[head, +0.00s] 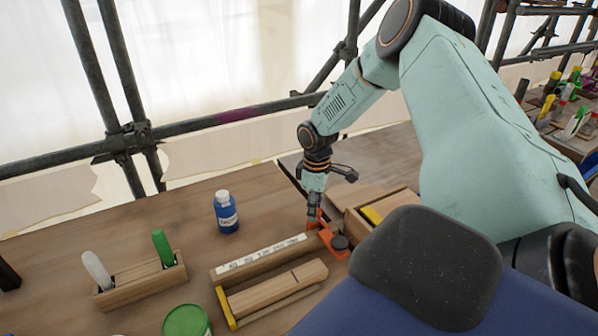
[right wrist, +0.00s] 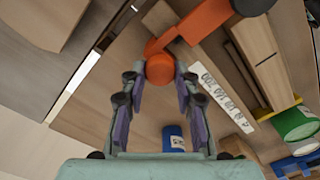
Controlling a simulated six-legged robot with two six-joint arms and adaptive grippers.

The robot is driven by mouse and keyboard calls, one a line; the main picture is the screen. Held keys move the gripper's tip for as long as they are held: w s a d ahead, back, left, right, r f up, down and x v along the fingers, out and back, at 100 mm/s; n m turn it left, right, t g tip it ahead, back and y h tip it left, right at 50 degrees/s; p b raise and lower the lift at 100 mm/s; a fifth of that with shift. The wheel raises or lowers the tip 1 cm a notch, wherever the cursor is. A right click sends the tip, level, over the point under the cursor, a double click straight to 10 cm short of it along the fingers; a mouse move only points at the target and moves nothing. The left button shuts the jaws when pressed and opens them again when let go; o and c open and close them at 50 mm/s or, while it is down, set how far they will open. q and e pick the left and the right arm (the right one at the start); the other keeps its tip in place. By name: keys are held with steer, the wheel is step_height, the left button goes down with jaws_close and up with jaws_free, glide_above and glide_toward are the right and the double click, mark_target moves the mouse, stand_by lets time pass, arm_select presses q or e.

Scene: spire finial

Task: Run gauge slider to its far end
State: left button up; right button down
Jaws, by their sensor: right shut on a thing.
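The gauge is a wooden rail (head: 232,271) with a white numbered scale strip (head: 262,253), lying on the bench. The strip also shows in the right wrist view (right wrist: 222,97). The orange gauge slider (head: 336,250) is at the right end of the rail in the head view, with a dark round knob (head: 340,242) on it. In the right wrist view the slider's orange arm (right wrist: 200,22) ends in a rounded orange grip (right wrist: 160,69). My right gripper (head: 314,212) is shut on this grip, between its fingertips (right wrist: 160,78). My left gripper is not in view.
A wooden box (head: 357,222) stands close to the slider's right. A blue bottle (head: 226,213) stands behind the rail. A wooden holder (head: 140,287) with two markers is at left, a green-lidded can (head: 187,321) in front. A wooden block (head: 280,288) lies in front of the rail.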

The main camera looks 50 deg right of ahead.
steer(key=shift+s+d, duration=0.2)
steer(key=shift+d, duration=0.45)
steer(key=shift+a, duration=0.1)
